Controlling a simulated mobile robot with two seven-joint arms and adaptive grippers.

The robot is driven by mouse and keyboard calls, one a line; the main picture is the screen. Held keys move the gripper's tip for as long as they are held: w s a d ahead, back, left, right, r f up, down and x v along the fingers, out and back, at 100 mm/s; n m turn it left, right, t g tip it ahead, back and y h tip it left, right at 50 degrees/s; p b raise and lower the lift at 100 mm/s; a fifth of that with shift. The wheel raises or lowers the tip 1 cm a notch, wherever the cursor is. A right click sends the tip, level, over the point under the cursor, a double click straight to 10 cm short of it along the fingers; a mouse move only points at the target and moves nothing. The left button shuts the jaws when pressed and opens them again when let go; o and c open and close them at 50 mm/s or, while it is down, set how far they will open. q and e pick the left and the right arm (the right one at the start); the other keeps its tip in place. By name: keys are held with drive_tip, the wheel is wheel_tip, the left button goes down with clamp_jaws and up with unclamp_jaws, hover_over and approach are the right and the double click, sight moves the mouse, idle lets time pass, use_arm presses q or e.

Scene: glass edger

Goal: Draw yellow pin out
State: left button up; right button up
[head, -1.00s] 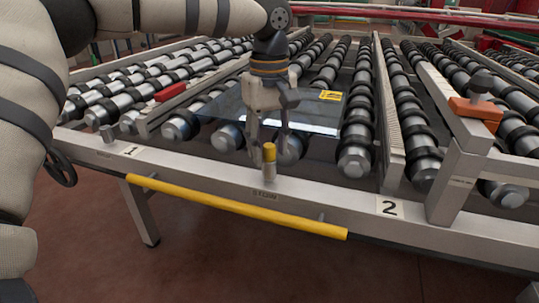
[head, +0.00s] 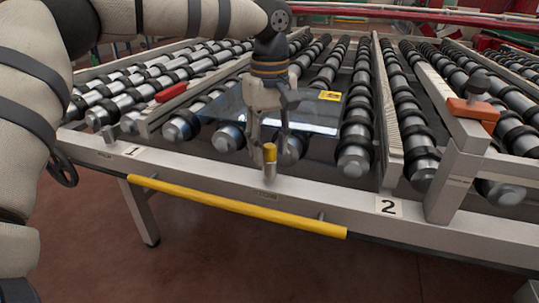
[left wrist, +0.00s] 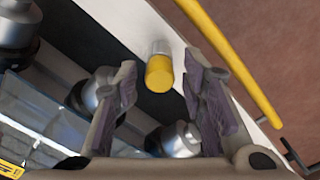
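The yellow pin (head: 270,153) stands upright on the front rail of the roller table, its yellow top above a silver lower part. In the left wrist view the yellow pin (left wrist: 159,74) shows at the top centre, between the finger lines. My left gripper (head: 270,138) points down just behind and above the pin. Its fingers are spread apart in the left wrist view (left wrist: 160,88), and nothing is held between them. Contact with the pin cannot be seen. My right gripper is not in view.
A yellow bar (head: 235,207) runs along the rail's front. A glass sheet (head: 310,120) with a yellow label lies on the rollers behind the gripper. Roller lanes (head: 355,150) stand close behind the rail. An orange clamp (head: 474,110) sits at right. The floor in front is clear.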

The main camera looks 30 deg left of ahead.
sight(270, 146)
use_arm(q)
clamp_jaws()
drive_tip(key=shift+r, duration=0.2)
drive_tip(key=shift+r, duration=0.35)
drive_tip(key=shift+r, duration=0.15)
drive_tip(key=shift+r+p, duration=0.35)
drive_tip(key=shift+r, duration=2.25)
drive_tip(key=shift+r, duration=0.1)
drive_tip(key=shift+r, duration=1.9)
